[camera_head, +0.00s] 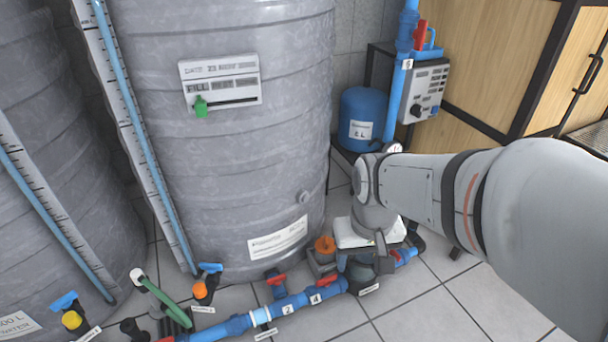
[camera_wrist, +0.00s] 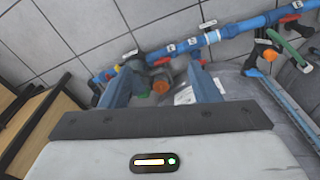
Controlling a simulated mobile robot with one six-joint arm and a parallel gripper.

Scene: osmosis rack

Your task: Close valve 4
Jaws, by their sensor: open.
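Valve 4 sits on the blue floor pipe, marked by a white label "4" (camera_head: 315,298). Its red handle (camera_head: 328,277) shows just behind the label, close to the pump; the same red handle seems to show in the wrist view (camera_wrist: 163,61). My gripper (camera_head: 364,266) points down over the pump at the right of valve 4. In the wrist view my gripper (camera_wrist: 162,74) is open and empty, its fingers either side of the pump and the red handle. They appear apart from the handle; their height above it is hard to tell.
Valve 2's red handle (camera_head: 277,280) is to the left. A large grey tank (camera_head: 230,150) stands behind the pipe. A blue vessel (camera_head: 361,112) stands at the back. The floor in front is clear.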

